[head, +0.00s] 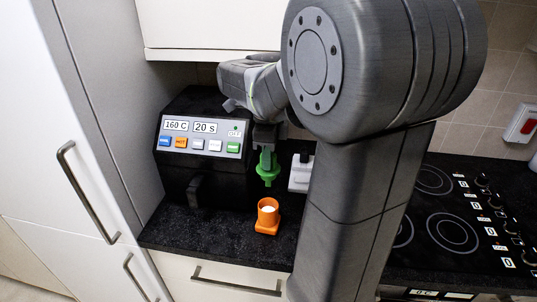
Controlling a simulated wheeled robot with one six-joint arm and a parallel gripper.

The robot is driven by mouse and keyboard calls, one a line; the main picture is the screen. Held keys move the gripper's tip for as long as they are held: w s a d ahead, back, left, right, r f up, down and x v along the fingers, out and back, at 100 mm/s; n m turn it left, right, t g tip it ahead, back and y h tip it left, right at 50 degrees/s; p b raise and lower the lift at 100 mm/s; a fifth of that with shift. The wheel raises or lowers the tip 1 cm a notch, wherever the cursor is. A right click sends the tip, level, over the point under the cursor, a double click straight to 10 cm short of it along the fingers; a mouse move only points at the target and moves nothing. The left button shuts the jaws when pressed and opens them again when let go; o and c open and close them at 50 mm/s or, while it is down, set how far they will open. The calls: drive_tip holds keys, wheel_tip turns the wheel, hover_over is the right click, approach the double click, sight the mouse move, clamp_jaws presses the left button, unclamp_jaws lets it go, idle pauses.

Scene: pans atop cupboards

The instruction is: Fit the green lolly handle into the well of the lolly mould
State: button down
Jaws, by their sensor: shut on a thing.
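The green lolly handle (267,169) hangs upright below my gripper (266,146), which is shut on its upper part. The handle has a wider disc near its lower end and a narrow tip below. The orange lolly mould (267,217) stands on the black worktop near its front edge, with a pale round opening on top. In the picture the handle is straight above the mould, with a clear gap between them. Depth alignment is hard to judge from this one view. My arm hides part of the scene to the right.
A black appliance (203,160) with a display and coloured buttons stands left of the mould. A white object (300,172) stands behind right, partly hidden by my arm. A hob (440,220) lies farther right. The worktop (225,228) is bare around the mould.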

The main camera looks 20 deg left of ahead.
drive_tip(key=shift+f+b, duration=1.9)
drive_tip(key=shift+f, duration=1)
wheel_tip(320, 180, down, 7)
drive_tip(key=b, duration=0.3)
idle(2.5)
drive_tip(key=c, duration=1.3)
unclamp_jaws()
drive_tip(key=shift+o, duration=0.2)
drive_tip(key=shift+r, duration=0.1)
approach(268, 174)
drive_tip(key=f, duration=0.1)
drive_tip(key=w+f, duration=0.1)
drive_tip(key=f, duration=0.1)
drive_tip(key=w+a+f, duration=0.1)
drive_tip(key=f, duration=0.1)
drive_tip(key=shift+f, duration=0.1)
